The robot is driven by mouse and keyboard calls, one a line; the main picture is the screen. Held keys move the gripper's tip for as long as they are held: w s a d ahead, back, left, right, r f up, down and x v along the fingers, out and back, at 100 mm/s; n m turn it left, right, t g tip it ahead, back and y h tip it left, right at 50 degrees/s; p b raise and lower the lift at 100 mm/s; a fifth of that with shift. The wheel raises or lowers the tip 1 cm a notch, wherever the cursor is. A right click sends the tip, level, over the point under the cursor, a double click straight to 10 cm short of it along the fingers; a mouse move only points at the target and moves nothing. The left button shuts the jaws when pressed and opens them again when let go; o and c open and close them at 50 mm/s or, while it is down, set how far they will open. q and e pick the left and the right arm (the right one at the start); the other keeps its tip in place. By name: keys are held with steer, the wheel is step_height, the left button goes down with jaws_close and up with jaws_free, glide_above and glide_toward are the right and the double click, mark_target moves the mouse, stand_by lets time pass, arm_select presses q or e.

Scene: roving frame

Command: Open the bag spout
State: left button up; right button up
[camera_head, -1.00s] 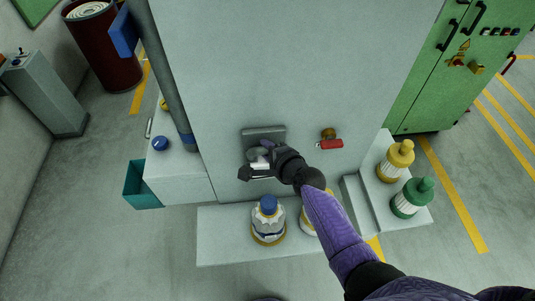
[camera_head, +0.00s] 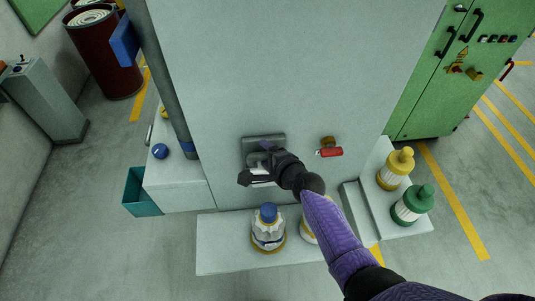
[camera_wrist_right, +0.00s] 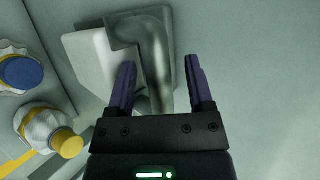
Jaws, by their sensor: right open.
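The grey metal spout fitting (camera_head: 264,142) sits on the front of the tall pale cabinet. In the right wrist view it is a bent, shiny grey pipe (camera_wrist_right: 157,50) in front of a pale plate. My right gripper (camera_head: 262,158) is at this fitting in the head view. In the wrist view my right gripper (camera_wrist_right: 159,68) is open, with a purple finger on each side of the lower pipe. I cannot tell whether either finger touches it. The hand hides part of the fitting in the head view. My left gripper is not in view.
A blue-capped bottle (camera_head: 268,230) stands on the low ledge (camera_head: 220,258) below, beside a partly hidden bottle. A red-handled valve (camera_head: 330,152) is right of the fitting. Yellow (camera_head: 395,168) and green (camera_head: 411,204) bottles stand at right. A teal bin (camera_head: 140,195) is at left.

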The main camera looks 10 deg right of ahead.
steer(key=p+v, duration=0.3)
steer(key=v, duration=0.7)
steer(key=s+d+f+n+g+h+b, duration=0.15)
steer(key=s+f+b, duration=0.3)
steer(key=f, duration=0.65)
steer(key=s+d+f+n+g+h+b, duration=0.1)
steer(key=s+f+n+g+b, duration=0.15)
steer(key=f+b, duration=0.6)
steer(key=s+d+f+n+g+h+b, duration=0.1)
steer(key=s+f+n+b, duration=0.25)
steer(key=f, duration=0.95)
steer(key=s+d+f+n+g+h+b, duration=0.1)
steer(key=s+f+n+b, duration=0.4)
steer(key=s+f, duration=0.7)
steer(key=s+d+f+n+g+h+b, duration=0.1)
steer(key=s+d+f+n+g+b, duration=0.3)
steer(key=s+f+b, duration=0.6)
step_height(320, 180, down, 4)
steer(key=shift+s+d+f+n+g+b, duration=0.1)
steer(key=shift+s+d+n+g+b, duration=0.15)
steer(key=shift+s+n+g, duration=0.75)
